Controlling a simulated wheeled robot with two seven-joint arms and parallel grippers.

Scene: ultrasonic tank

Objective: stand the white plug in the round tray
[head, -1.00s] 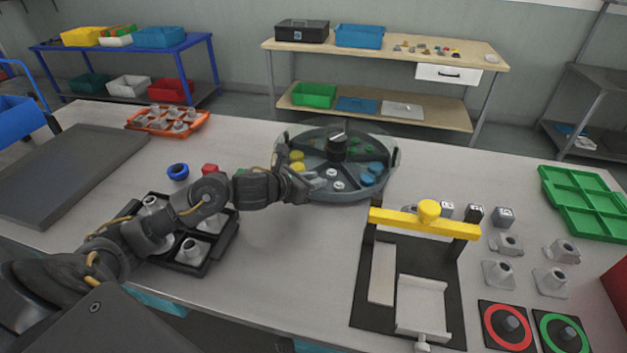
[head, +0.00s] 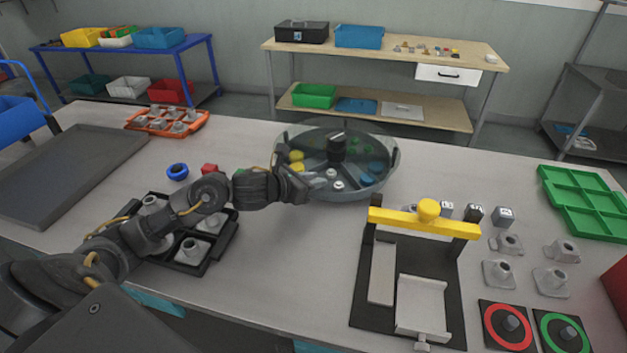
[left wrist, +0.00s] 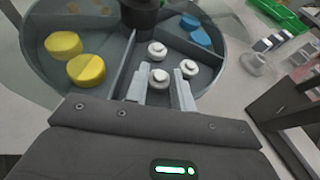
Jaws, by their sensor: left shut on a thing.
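The round tray (head: 393,166) is grey and divided into compartments, with a dark hub in the middle. In the left wrist view two white plugs, one far (left wrist: 157,50) and one to the right (left wrist: 189,68), stand in one compartment. A third white plug (left wrist: 160,78) is upright between the fingertips of my left gripper (left wrist: 160,88), which is shut on it, low at the near side of the tray. Whether its base touches the tray floor I cannot tell. In the head view my left gripper (head: 312,186) hides the held plug. My right gripper is not in view.
Yellow discs (left wrist: 63,44) and blue discs (left wrist: 195,30) lie in neighbouring compartments. A fixture with a yellow bar (head: 425,221) stands to the right of the tray. A black tray of grey parts (head: 190,250) lies under my left arm. Bare table lies in front of the round tray.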

